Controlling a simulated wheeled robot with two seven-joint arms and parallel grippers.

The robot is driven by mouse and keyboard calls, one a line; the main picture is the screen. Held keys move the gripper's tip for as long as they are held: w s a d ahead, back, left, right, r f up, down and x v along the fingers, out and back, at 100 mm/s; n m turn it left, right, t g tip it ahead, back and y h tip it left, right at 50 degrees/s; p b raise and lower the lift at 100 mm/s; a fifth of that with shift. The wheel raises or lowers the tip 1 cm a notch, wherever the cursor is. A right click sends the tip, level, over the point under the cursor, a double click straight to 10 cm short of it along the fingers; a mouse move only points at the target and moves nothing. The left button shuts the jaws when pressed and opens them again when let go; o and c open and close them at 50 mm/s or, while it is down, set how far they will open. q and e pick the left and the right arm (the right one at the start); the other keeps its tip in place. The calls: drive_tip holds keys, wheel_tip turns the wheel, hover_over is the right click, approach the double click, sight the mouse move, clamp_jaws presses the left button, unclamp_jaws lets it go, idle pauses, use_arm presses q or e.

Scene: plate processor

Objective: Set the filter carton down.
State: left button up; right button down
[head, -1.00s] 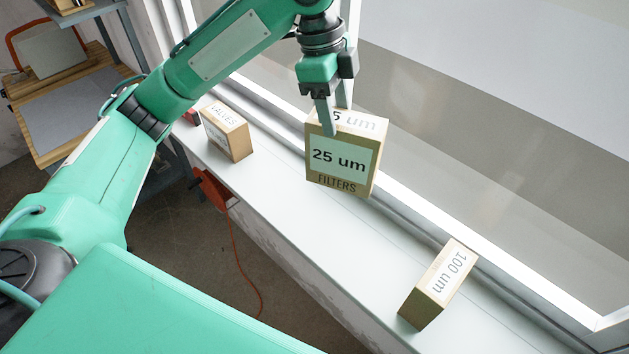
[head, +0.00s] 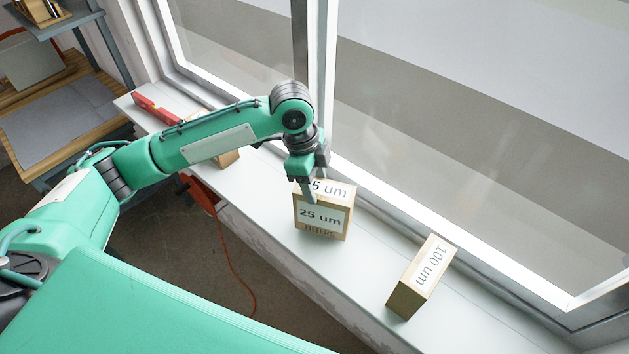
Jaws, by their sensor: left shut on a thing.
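The filter carton (head: 323,217) is a tan box with white labels reading "25 um" and "FILTERS". My left gripper (head: 314,190) is shut on its top edge from above. The carton is upright over the white window sill (head: 268,211); its lower edge is at or very close to the sill, and I cannot tell whether it touches. My right gripper is not in view.
A tan "100 um" carton (head: 421,277) stands to the right on the sill. Another tan carton (head: 228,158) is mostly hidden behind my left arm. A red item (head: 155,108) lies at the sill's far left. The window frame (head: 452,243) runs behind.

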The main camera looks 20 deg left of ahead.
use_arm(q)
drive_tip(key=shift+f, duration=0.65)
drive_tip(key=shift+f, duration=0.1)
drive_tip(key=o, duration=1.1)
drive_tip(key=shift+o, duration=1.3)
drive_tip(key=shift+s, duration=0.1)
drive_tip(key=b+v, duration=0.3)
drive_tip(key=v, duration=0.9)
drive_tip(key=shift+b, duration=0.3)
